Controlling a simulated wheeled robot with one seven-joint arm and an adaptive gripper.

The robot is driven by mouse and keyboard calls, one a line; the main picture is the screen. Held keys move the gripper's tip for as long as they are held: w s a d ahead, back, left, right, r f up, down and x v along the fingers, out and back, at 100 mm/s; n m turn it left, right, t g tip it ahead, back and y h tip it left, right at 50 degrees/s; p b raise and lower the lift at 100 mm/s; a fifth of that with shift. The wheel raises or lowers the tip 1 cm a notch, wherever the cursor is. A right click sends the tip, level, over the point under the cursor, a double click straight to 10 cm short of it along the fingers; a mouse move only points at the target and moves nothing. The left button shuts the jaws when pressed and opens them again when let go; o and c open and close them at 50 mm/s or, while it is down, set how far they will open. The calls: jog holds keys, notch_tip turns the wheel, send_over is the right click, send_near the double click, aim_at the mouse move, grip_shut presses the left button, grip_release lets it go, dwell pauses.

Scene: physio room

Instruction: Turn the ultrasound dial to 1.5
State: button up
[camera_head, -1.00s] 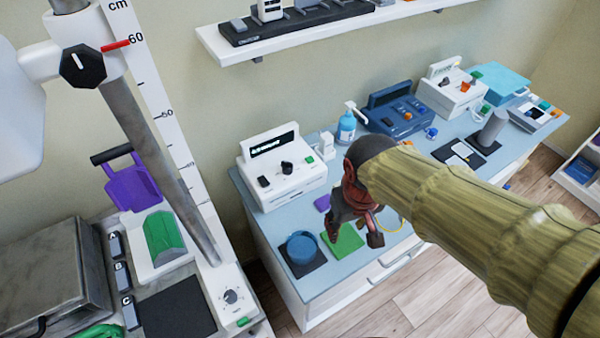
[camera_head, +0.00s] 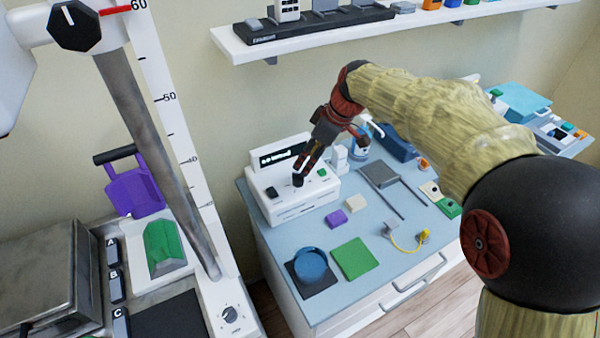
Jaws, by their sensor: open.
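A white machine (camera_head: 300,206) with a dark display stands at the back left of the blue-grey counter; I cannot read its display, so I cannot confirm it is the ultrasound unit. Its black dial (camera_head: 297,181) sits on the sloped top, between a black button on the left and a green button on the right. My gripper (camera_head: 303,172) is open, pointing down at the dial, with its fingertips at or just above it. The fingers partly cover the dial, so its pointer, scale and any contact cannot be made out.
A purple block (camera_head: 336,217), green mat (camera_head: 352,258) and blue round dish (camera_head: 310,266) lie in front of the machine. A white bottle stands to its right. A wall shelf (camera_head: 350,28) runs above. A height-scale post (camera_head: 160,160) stands left.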

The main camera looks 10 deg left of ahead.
aim_at(299, 174)
jog(key=b+x, duration=0.2)
jog(key=x, duration=0.5)
jog(key=shift+a+f, duration=0.1)
jog(key=shift+f, duration=0.15)
jog(key=shift+c, duration=0.2)
grip_shut()
